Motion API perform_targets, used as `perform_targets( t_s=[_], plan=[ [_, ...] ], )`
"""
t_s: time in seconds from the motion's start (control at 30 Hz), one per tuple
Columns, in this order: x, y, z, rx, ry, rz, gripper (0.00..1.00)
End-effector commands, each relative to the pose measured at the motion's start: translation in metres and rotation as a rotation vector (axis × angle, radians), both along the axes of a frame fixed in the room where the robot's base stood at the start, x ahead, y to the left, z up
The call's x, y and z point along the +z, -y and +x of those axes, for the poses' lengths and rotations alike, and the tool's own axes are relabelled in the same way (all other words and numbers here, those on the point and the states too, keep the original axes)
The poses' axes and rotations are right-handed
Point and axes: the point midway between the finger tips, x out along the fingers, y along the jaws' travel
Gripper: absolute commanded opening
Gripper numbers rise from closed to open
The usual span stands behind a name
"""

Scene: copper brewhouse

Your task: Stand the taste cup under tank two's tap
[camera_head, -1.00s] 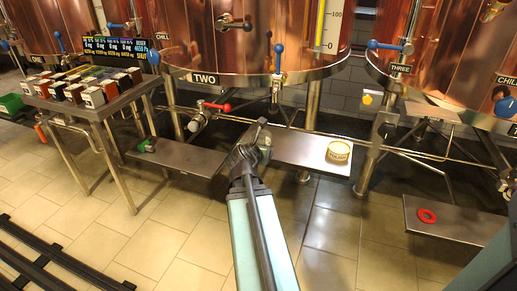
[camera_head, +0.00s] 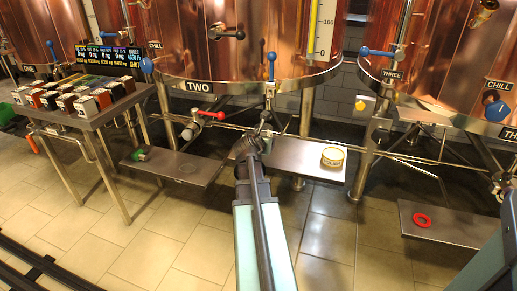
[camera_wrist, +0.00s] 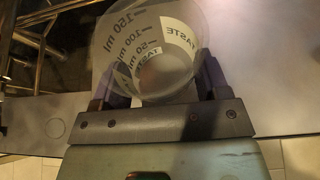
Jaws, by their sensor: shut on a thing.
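The taste cup (camera_wrist: 150,55) is clear, with "TASTE" labels and ml marks, and shows from above in the wrist view. My gripper (camera_wrist: 155,95) is shut on it, one dark finger on each side. In the head view my gripper (camera_head: 257,138) is in front of tank two (camera_head: 235,45), near the gap between two steel shelves; I cannot make out the cup there. Tank two has a red-handled tap (camera_head: 212,115) low at left and a blue-handled valve (camera_head: 271,66) above my gripper. The left shelf (camera_head: 200,172) has a faint round mark below the red-handled tap.
A yellow tin (camera_head: 333,158) stands on the right shelf (camera_head: 295,160). A green item (camera_head: 140,155) lies on the left shelf. A red ring (camera_head: 422,220) lies on the shelf under tank three. A table (camera_head: 90,112) with several small boxes stands left. Pipes run behind the shelves.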

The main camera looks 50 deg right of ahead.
Motion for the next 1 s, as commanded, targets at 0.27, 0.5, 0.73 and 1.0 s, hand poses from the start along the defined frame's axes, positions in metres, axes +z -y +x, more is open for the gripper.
perform_targets(
  t_s=[0.27,0.5,0.73,1.0],
  plan=[
    [0.000,0.035,0.012,0.000,0.000,0.000,0.50],
    [0.000,0.044,0.015,0.000,0.001,0.000,0.50],
    [0.000,0.044,0.015,0.000,0.000,0.000,0.50],
    [0.000,0.044,0.015,0.000,0.000,0.000,0.50]
  ],
)
